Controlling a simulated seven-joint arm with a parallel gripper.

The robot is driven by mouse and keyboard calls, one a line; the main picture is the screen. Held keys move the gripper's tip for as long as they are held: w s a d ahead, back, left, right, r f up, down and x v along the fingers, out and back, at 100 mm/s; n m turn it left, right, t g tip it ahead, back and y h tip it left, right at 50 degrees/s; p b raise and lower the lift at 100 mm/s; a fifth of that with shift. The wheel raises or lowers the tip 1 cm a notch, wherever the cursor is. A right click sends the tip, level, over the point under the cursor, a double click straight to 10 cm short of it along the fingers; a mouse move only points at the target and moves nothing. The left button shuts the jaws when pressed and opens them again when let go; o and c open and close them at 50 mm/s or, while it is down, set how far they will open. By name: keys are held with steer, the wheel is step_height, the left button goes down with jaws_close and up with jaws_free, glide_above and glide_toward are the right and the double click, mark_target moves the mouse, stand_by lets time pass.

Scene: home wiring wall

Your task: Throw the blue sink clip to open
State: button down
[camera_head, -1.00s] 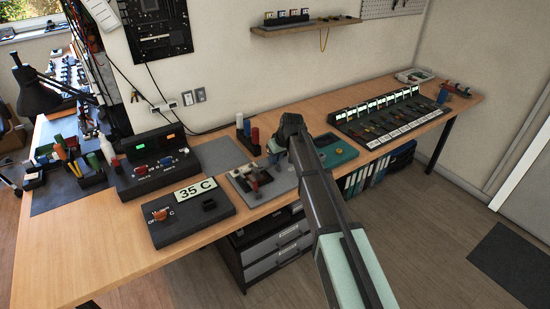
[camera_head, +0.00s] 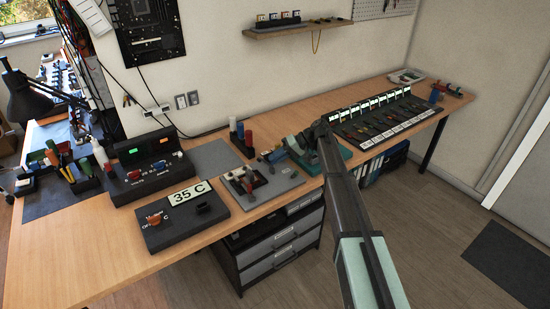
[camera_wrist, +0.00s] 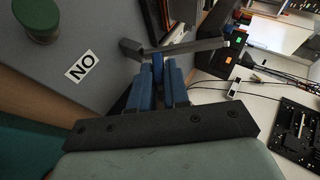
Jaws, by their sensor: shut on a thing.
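My gripper (camera_head: 282,153) is low over the right part of a grey plate (camera_head: 282,186) on the bench, its end pointing left. In the wrist view my gripper (camera_wrist: 158,72) is shut, with a narrow blue piece, the sink clip (camera_wrist: 157,67), between its fingers. A dark grey bar (camera_wrist: 198,47) crosses beside the fingertips.
A red-handled switch (camera_head: 246,182) sits on the plate left of my gripper. The "35 C" box (camera_head: 182,216) is at the front left, a panel with several levers (camera_head: 378,120) at the right. The bench's front left is clear.

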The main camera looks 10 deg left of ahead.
steer(key=shift+w+d+f+m+g+y, duration=0.2)
steer(key=shift+w+f+m+g+y, duration=0.1)
steer(key=shift+g+y, duration=0.35)
steer(key=c, duration=1.2)
jaws_free()
steer(key=shift+s, duration=0.1)
steer(key=shift+o, duration=0.2)
steer(key=v, duration=1.4)
steer(key=shift+s+f, duration=0.1)
